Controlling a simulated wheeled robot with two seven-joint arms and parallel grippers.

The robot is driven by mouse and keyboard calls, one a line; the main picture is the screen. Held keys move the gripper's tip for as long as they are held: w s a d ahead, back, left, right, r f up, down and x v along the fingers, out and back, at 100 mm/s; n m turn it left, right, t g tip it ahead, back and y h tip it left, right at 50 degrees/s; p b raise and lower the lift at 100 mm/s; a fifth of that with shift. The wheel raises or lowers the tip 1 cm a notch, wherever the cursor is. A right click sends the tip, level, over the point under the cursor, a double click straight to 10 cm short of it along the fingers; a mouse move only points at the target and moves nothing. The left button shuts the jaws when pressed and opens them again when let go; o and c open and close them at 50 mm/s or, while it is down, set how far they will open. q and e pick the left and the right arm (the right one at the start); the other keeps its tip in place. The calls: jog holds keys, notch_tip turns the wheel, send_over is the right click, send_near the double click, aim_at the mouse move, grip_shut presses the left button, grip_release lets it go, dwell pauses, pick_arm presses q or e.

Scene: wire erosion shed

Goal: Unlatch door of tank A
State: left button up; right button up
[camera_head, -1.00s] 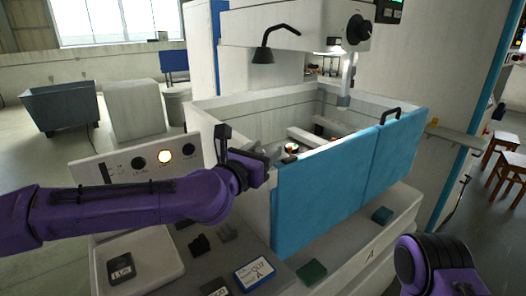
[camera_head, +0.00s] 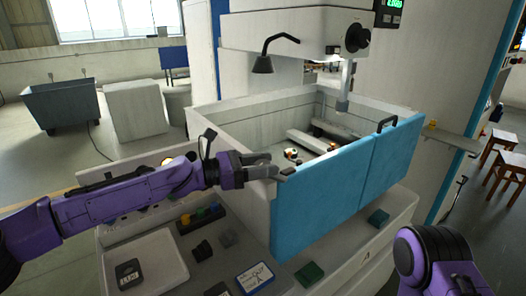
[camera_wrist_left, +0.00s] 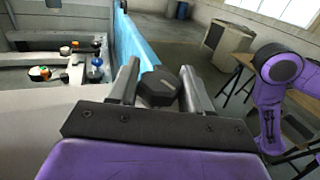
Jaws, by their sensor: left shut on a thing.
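The tank door is a blue panel (camera_head: 330,200) across the front of a pale open-topped tank (camera_head: 225,108), with a black handle (camera_head: 386,122) on its top edge. An "A" mark (camera_head: 366,255) shows on the ledge below. My left gripper (camera_head: 281,171) is at the door's upper left corner. In the left wrist view my left gripper (camera_wrist_left: 160,80) has its fingers on either side of a dark faceted knob (camera_wrist_left: 159,87) and is shut on it. The blue door edge (camera_wrist_left: 142,45) runs just beyond. My right gripper is out of view; only part of that arm shows.
A control panel with a lit lamp is partly behind my left arm. A card (camera_head: 255,277), a tray (camera_head: 150,268) and green blocks (camera_head: 309,272) lie on the ledge. A black lamp (camera_head: 262,64) hangs over the tank. Stools (camera_head: 503,160) stand at right.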

pick_arm(q)
jog(key=m+g+p, duration=0.1)
jog(key=g, duration=0.1)
jog(key=m+g+p, duration=0.1)
jog(key=p, duration=0.1)
jog(key=shift+r+g+h, duration=0.3)
jog(key=shift+g, duration=0.1)
jog(key=shift+f+m+g+p, duration=0.15)
jog(key=shift+m+g+p, duration=0.25)
jog(key=shift+m+g, duration=0.45)
jog(key=shift+f+m+g+p, duration=0.1)
jog(key=shift+m+g+p, duration=0.4)
jog(key=shift+g, duration=0.55)
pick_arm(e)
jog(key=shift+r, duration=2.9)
pick_arm(q)
jog(key=shift+m+g, duration=0.25)
jog(key=shift+g, duration=0.05)
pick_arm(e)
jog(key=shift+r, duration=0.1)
pick_arm(q)
jog(key=o, duration=0.9)
jog(key=shift+f, duration=0.1)
